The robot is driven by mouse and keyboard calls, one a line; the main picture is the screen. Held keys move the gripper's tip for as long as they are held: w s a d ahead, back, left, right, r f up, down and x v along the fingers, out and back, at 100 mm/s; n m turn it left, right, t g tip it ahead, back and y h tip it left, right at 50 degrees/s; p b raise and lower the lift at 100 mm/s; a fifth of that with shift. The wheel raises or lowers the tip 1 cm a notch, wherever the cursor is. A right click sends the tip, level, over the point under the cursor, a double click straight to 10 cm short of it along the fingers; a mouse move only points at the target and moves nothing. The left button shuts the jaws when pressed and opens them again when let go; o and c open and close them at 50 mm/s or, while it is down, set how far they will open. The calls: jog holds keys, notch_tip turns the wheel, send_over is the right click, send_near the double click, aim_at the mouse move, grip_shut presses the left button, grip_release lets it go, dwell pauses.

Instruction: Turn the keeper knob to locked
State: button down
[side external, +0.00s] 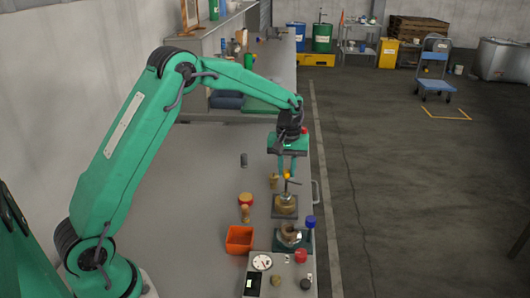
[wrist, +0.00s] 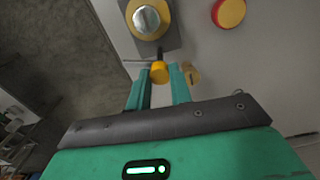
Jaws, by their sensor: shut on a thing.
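A yellow knob (side external: 287,175) sits at the fingertips of my gripper (side external: 286,171), above a small tank with a brass-coloured body (side external: 285,201) on a dark square base. The wrist view shows the knob (wrist: 159,72) between my two green fingers (wrist: 160,76), which are closed on it. It looks like the keeper knob, but no locked mark is readable. A thin dark rod runs beside it over the tank. In the wrist view, a round tank with a silver top and yellow rim (wrist: 147,19) lies just beyond the knob. My fingers hide part of the knob's mounting.
A second tank (side external: 291,236) with a blue-capped post (side external: 310,222) stands nearer the camera. An orange bin (side external: 240,240), a red-topped round piece (side external: 246,199), a white dial (side external: 262,262) and a red button (side external: 301,256) share the bench. Bare bench lies left of them.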

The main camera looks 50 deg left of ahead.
jog(key=m, duration=1.4)
jog(key=shift+r, duration=0.1)
dwell(0.4)
jog(key=c, duration=1.3)
grip_release()
jog(key=shift+o, duration=0.2)
jog(key=shift+r, duration=3.85)
